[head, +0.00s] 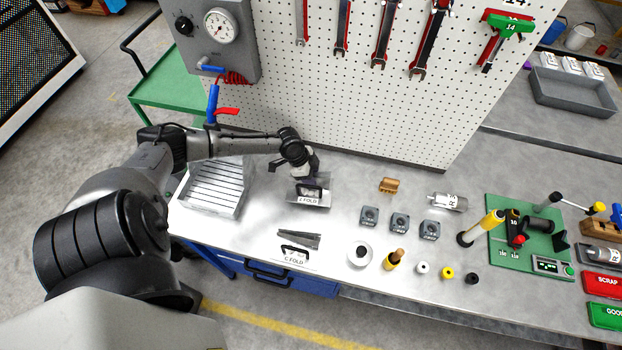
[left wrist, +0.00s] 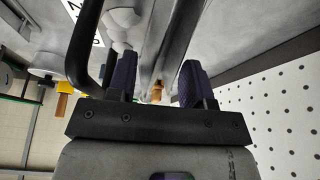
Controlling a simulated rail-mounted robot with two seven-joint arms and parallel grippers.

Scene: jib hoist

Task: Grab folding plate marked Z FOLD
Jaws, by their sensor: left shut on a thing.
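The folding plate marked Z FOLD (head: 311,201) is a grey metal piece with a black handle and a white label, on the bench's left part in the head view. Its small label is hard to read at this size. My left gripper (head: 306,181) is over it, shut on it. In the left wrist view, grey metal (left wrist: 172,50) lies between the dark finger pads of the gripper (left wrist: 158,82), with the black handle (left wrist: 86,45) beside them. I cannot tell whether the plate touches the bench. A similar plate marked C FOLD (head: 293,257) lies nearer the front edge. My right gripper is not in view.
A slotted grey rack (head: 214,188) stands left of the plate. Grey blocks (head: 399,223), a brass part (head: 389,185) and small knobs stand to the right, before a green mat (head: 510,217). A pegboard (head: 345,100) with wrenches rises behind. Bare bench surrounds the C FOLD plate.

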